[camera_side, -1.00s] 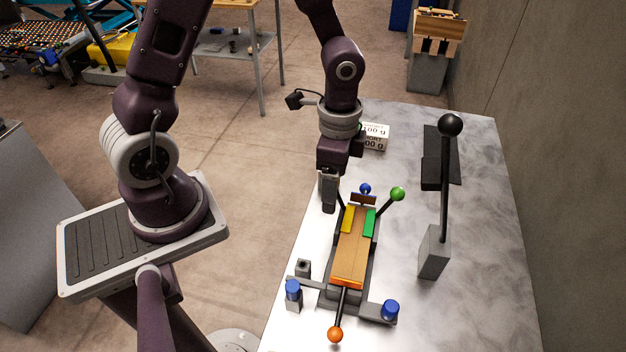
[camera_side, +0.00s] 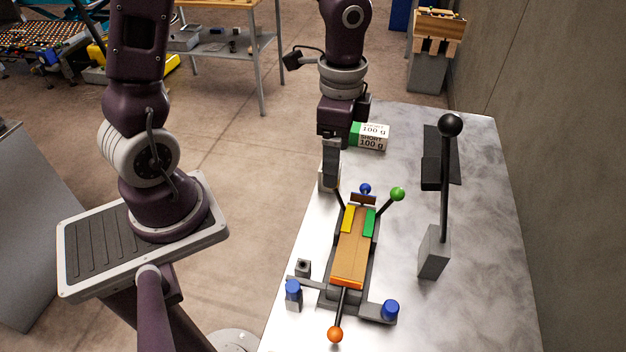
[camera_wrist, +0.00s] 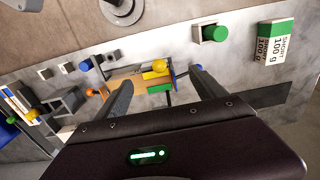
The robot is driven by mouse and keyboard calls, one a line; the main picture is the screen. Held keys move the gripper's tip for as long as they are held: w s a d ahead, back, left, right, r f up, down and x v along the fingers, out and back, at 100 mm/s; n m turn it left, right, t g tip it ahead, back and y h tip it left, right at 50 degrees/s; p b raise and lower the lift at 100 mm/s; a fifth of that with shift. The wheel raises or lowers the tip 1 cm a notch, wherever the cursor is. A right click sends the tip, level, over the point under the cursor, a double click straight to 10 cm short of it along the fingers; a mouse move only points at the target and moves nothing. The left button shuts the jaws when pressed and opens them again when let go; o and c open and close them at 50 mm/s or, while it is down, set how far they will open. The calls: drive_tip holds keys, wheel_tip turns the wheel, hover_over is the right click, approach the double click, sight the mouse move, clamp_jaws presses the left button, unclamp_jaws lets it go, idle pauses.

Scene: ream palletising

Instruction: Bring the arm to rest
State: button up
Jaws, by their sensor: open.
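My gripper (camera_side: 331,178) hangs above the left part of the table, just behind the lever fixture in the side view. In the wrist view its two fingers (camera_wrist: 164,88) stand apart with nothing held between them. The fixture (camera_side: 352,247) holds a tan wooden-looking board with yellow and green strips beside it; it also shows in the wrist view between the fingers. The gripper looks raised above the table and apart from the fixture, though the side view partly overlaps them.
A tall black-knobbed lever (camera_side: 450,125) rises from a grey block at the right, near a dark block (camera_side: 437,172). Green-balled (camera_side: 397,194) and orange-balled (camera_side: 335,334) levers stick out of the fixture. The table's right side is mostly clear.

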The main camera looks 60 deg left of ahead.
drive_tip(key=s+r+n+t, duration=0.5)
drive_tip(key=s+r+n, duration=0.4)
drive_tip(key=s+r, duration=0.4)
drive_tip(key=shift+s+a+r+t, duration=0.3)
drive_tip(key=shift+s+a+r, duration=0.1)
drive_tip(key=shift+s, duration=0.1)
